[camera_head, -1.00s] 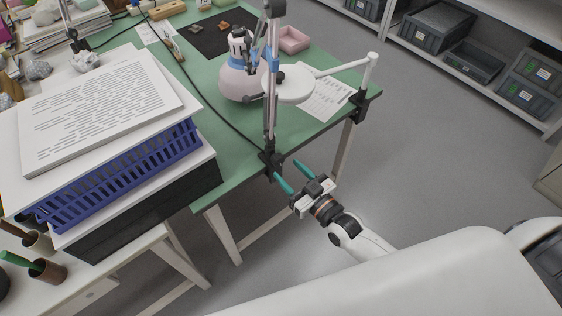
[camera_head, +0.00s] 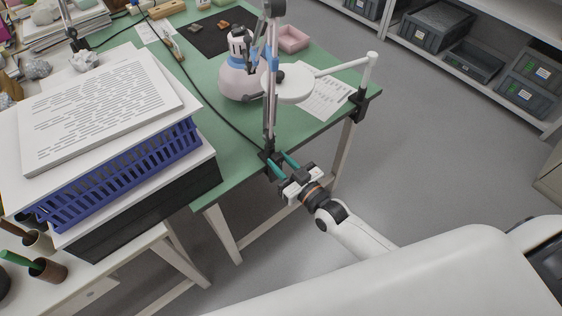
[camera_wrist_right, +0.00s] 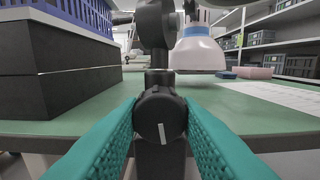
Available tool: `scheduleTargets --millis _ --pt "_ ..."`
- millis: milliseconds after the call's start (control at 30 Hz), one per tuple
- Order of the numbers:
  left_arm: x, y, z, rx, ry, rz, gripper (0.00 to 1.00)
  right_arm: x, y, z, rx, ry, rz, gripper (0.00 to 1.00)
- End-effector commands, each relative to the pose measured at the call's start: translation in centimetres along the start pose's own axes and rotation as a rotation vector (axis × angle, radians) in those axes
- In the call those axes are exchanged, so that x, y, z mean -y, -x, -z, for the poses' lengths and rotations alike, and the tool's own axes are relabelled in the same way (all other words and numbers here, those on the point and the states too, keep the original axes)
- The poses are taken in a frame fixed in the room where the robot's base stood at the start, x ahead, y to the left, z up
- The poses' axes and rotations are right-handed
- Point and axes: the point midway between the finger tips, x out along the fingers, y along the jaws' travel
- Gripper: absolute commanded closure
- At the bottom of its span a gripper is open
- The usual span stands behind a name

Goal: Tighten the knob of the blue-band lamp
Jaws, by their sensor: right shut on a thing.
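The blue-band lamp (camera_head: 272,90) stands at the near edge of the green table, with blue bands on its arm and on its pale head (camera_head: 240,82). Its black clamp (camera_head: 268,158) grips the table edge. In the wrist view its round black knob (camera_wrist_right: 160,112) faces me, with a white mark that stands almost upright, tilted slightly. My right gripper (camera_head: 282,163) has its teal fingers on either side of this knob and is shut on it. In the head view the fingers partly hide the knob. My left gripper is not in view.
A second lamp with a white arm is clamped at the table's right corner (camera_head: 358,105). A blue basket (camera_head: 130,165) with papers on top stands at the left on black boxes. A black cable crosses the table (camera_head: 205,170). The floor to the right is clear.

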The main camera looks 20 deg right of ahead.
Motion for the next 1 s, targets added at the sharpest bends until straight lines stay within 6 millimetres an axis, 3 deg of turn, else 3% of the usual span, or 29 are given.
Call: scheduleTargets --millis 200,500,533,633,1000 --pt "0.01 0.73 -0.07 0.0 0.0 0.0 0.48 0.0 0.02 -0.09 0.0 -0.145 0.0 0.92" --pt "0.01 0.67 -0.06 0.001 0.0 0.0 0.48 -0.01 0.02 0.02 0.0 -0.168 0.0 0.92" --pt "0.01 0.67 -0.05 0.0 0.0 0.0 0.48 -0.01 0.02 0.02 0.0 -0.167 0.0 0.66" --pt "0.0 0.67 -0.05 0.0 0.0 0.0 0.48 -0.02 0.02 0.01 0.0 -0.167 0.0 0.5" --pt "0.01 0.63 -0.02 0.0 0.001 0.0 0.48 -0.01 0.47 0.08 -0.001 -0.165 0.0 0.48"
